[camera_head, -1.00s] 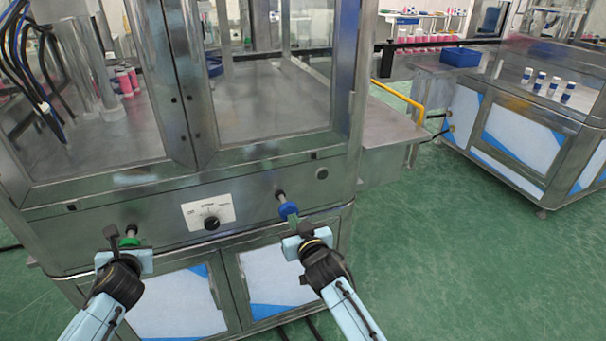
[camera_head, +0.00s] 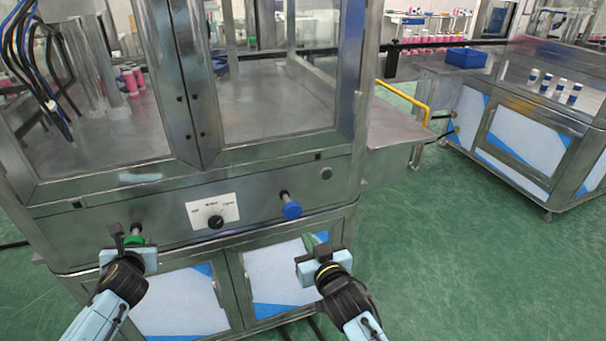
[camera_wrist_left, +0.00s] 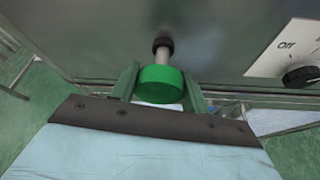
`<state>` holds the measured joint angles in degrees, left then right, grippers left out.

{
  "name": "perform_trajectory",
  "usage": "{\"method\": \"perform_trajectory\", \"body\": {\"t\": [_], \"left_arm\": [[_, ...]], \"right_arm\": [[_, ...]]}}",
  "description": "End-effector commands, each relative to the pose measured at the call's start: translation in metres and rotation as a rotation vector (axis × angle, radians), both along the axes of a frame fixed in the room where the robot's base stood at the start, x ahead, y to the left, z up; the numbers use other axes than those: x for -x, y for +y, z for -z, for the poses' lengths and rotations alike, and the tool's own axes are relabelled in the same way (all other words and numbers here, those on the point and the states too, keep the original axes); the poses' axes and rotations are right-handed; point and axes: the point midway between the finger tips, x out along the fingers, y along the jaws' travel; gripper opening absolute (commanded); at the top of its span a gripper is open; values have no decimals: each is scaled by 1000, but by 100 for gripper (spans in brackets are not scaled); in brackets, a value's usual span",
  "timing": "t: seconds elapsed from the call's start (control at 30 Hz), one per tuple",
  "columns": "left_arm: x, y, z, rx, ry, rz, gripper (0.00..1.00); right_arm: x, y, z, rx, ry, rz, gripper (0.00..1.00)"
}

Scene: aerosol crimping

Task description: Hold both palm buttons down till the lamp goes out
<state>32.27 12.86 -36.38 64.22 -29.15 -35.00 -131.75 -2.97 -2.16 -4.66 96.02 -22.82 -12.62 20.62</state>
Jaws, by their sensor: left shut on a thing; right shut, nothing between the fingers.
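The green palm button (camera_head: 137,239) sticks out of the machine's front panel at the left; in the left wrist view the green button (camera_wrist_left: 161,85) lies between my two fingers. My left gripper (camera_head: 132,244) is shut on it. The blue palm button (camera_head: 292,211) sticks out of the panel further right, with nothing touching it. My right gripper (camera_head: 315,241) is shut and empty, below and to the right of the blue button, apart from it. No lit lamp is clear to me; a small round dark fitting (camera_head: 327,173) sits on the panel's upper right.
A selector dial (camera_head: 215,221) on a white plate sits between the two buttons. Cabinet doors (camera_head: 277,280) are below the panel. A yellow rail (camera_head: 405,100) and a second bench with a blue bin (camera_head: 466,58) stand to the right. The green floor at right is clear.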

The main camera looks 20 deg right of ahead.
Motion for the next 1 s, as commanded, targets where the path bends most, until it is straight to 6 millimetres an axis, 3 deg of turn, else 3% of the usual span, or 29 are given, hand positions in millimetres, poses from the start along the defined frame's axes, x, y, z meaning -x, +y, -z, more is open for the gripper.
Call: {"method": "perform_trajectory", "body": {"t": [0.33, 0.37, 0.53, 1.0], "left_arm": [[-2, 1, -4, -2, -8, -1, 23], [-2, 1, -4, -2, -8, -2, 50], [-1, 1, -2, -1, -4, -1, 71], [9, 0, -4, -1, -2, 0, 71]], "right_arm": [[9, 0, -2, 0, 0, 0, 0], [9, 0, -2, 0, 0, 0, 0], [9, 0, -2, 0, 0, 0, 0], [9, 0, -2, -1, -1, 0, 0]]}}
